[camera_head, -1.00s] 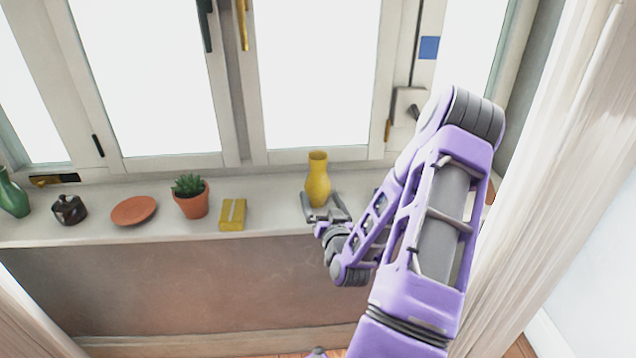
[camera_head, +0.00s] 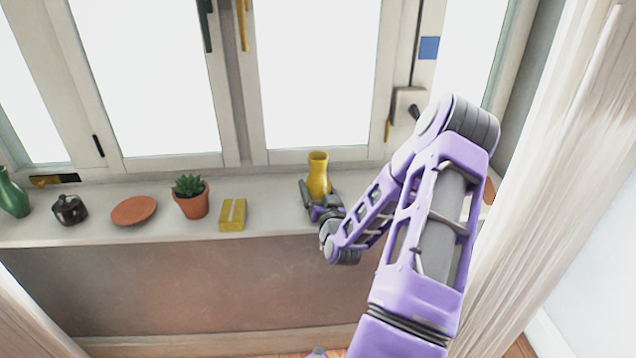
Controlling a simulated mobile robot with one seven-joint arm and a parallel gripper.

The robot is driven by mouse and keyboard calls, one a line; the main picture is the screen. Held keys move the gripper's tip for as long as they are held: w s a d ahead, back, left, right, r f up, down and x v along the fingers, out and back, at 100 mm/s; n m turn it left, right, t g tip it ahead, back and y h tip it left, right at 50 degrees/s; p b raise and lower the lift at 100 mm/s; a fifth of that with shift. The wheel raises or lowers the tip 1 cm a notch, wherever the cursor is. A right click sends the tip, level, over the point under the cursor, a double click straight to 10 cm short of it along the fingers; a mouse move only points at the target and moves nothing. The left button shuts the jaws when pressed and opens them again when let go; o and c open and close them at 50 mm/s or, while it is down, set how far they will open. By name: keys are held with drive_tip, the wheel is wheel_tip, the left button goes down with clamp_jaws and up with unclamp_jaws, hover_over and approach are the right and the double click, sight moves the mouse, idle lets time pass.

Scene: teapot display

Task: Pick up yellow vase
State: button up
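The yellow vase (camera_head: 318,172) stands upright on the windowsill, right of the middle of the head view. My gripper (camera_head: 318,193) is at the vase's lower part, coming from the front. One finger shows at the left of the vase and another at its right, spread apart. The vase's base is hidden behind the gripper. I cannot tell whether the fingers touch the vase.
On the windowsill (camera_head: 270,200), to the left, are a yellow box (camera_head: 232,215), a potted succulent (camera_head: 191,198), a terracotta plate (camera_head: 134,210), a dark lidded pot (camera_head: 69,209) and a green vase (camera_head: 12,195). The window stands close behind. The sill between box and gripper is clear.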

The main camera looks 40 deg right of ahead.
drive_tip(key=c, duration=0.7)
drive_tip(key=shift+r, duration=0.15)
